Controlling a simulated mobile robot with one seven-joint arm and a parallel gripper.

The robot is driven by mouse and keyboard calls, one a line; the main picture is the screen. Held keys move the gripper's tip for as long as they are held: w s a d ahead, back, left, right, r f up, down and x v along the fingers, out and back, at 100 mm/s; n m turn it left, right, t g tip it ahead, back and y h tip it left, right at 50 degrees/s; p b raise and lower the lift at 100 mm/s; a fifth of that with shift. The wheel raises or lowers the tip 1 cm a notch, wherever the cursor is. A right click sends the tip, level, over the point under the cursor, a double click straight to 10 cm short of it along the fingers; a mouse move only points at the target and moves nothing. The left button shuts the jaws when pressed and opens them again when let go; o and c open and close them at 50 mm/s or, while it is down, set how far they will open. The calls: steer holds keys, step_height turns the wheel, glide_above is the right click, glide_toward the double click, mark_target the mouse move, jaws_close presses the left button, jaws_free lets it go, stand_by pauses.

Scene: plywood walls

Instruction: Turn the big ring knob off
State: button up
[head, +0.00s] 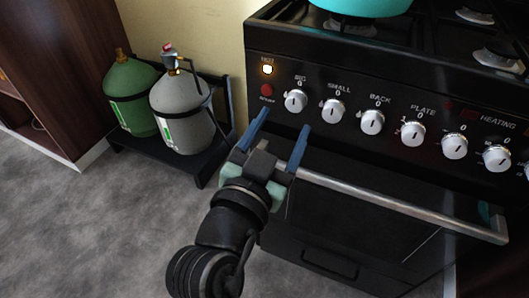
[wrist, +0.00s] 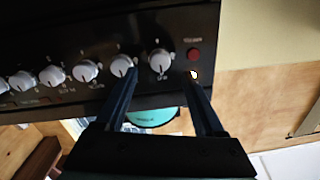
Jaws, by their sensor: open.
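The big ring knob (head: 296,102) is the leftmost white knob on the black stove panel, under the label "BIG". Its dark pointer mark is small and I cannot tell its exact setting. My gripper (head: 286,118) is open, with its two blue fingers pointing at the panel just below and in front of this knob. In the wrist view, which is upside down, the big knob (wrist: 160,61) shows between and beyond the fingertips of my gripper (wrist: 161,76). Nothing is between the fingers, and I see no clear contact with the knob.
The small ring knob (head: 334,111) is close on the right, with several more beyond. A lit lamp (head: 267,69) and a red button (head: 266,90) sit left. An oven handle (head: 400,202) runs below. A teal pot (head: 362,6) is on top. Gas bottles (head: 183,110) stand left.

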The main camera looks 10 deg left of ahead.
steer(key=v, duration=0.8)
steer(key=w+d+r+n+t+y+p, duration=0.1)
steer(key=w+r+n+t+y+p, duration=0.2)
steer(key=r, duration=1.6)
steer(key=s+d+r+n+t+y+p, duration=0.1)
steer(key=s+r+t, duration=0.25)
steer(key=r, duration=0.75)
steer(key=s+d+r+n+t+y+p, duration=0.15)
steer(key=r+t, duration=0.25)
steer(key=r, duration=0.6)
step_height(320, 180, up, 37)
steer(key=p, duration=3.7)
steer(key=shift+f+h, duration=0.2)
steer(key=shift+h, duration=0.25)
